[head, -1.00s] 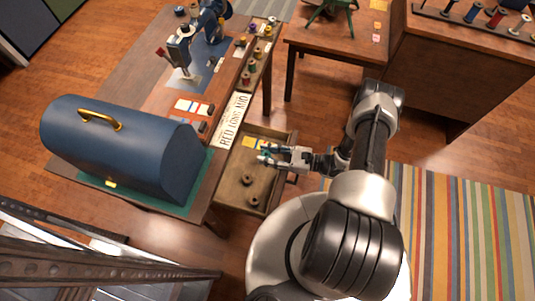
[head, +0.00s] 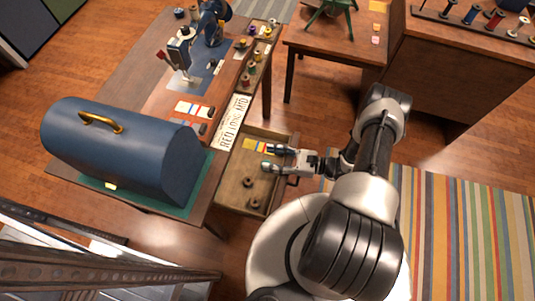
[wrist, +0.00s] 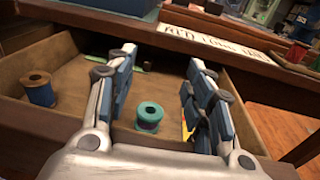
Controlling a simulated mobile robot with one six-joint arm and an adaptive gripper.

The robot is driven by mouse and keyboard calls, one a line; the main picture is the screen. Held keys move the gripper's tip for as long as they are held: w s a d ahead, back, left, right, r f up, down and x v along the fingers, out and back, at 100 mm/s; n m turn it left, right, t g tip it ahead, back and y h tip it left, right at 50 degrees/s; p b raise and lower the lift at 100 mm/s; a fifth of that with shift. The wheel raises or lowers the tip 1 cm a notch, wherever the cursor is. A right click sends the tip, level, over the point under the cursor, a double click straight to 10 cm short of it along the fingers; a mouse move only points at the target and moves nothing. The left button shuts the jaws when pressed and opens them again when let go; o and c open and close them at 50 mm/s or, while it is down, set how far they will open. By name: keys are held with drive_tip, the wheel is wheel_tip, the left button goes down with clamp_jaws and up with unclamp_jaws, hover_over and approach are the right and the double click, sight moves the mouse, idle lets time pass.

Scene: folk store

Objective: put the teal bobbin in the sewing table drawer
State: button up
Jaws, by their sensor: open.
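The teal bobbin (wrist: 149,117) is upright in the wrist view, inside the open sewing table drawer (wrist: 75,72). It shows in the gap between the two fingers, with a clear gap to each. My gripper (wrist: 161,62) is open, its fingers reaching over the drawer. In the head view my gripper (head: 268,157) is above the back half of the pulled-out drawer (head: 227,186). I cannot make out the teal bobbin clearly in the head view.
Yellow and blue cards (head: 257,145) lie at the drawer's back. A blue sewing box (head: 120,145) stands on the tabletop beside the drawer.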

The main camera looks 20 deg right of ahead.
drive_tip(key=v, duration=0.9)
drive_tip(key=shift+s+d+r+p, duration=0.2)
drive_tip(key=shift+d+p, duration=0.15)
drive_tip(key=shift+p, duration=0.05)
drive_tip(key=shift+d+r, duration=0.15)
drive_tip(key=shift+d, duration=0.05)
drive_tip(key=w+a+r+n+g+h, duration=0.2)
drive_tip(key=r+n+g, duration=0.35)
drive_tip(key=r, duration=0.65)
drive_tip(key=w+a+r+n+g+h, duration=0.1)
drive_tip(key=w+r+n+g+h, duration=0.15)
drive_tip(key=r+n+g, duration=0.65)
drive_tip(key=s+a+r+n+t+h, duration=0.2)
drive_tip(key=s+r+n+t+h, duration=0.1)
drive_tip(key=s+r, duration=0.2)
drive_tip(key=s+a+r+n+t+h, duration=0.3)
drive_tip(key=s+r+t+h, duration=0.1)
drive_tip(key=r, duration=0.6)
drive_tip(key=s+a+r+n+t+h, duration=0.3)
drive_tip(key=s+r, duration=0.2)
drive_tip(key=r, duration=0.3)
drive_tip(key=shift+s+r+n, duration=0.15)
drive_tip(key=shift+s+n, duration=0.2)
drive_tip(key=shift+s, duration=0.05)
